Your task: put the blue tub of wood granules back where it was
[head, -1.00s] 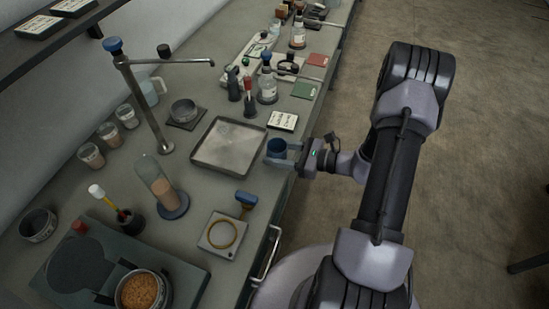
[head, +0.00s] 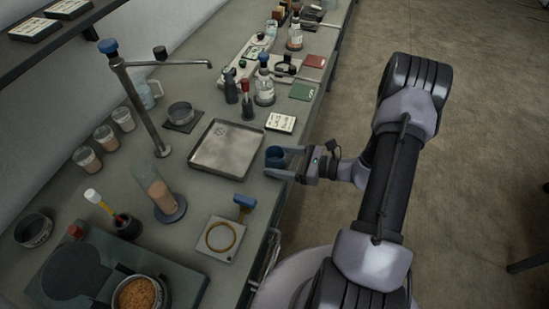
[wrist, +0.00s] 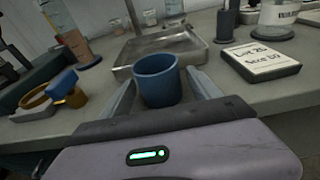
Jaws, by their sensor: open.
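The blue tub (head: 275,157) stands upright at the counter's front edge, just right of the metal tray's near corner. In the wrist view the blue tub (wrist: 158,84) is between the two fingers of my gripper (wrist: 161,77), with a gap visible on the right side. My gripper (head: 272,162) is open around the tub, reaching in from the aisle side. The tub's contents cannot be made out. Whether its base rests fully on the counter is hard to tell.
A white label card (head: 281,123) lies behind the tub. A square plate with a yellow ring (head: 220,236) and a blue-handled tool (head: 244,203) lie nearer the front.

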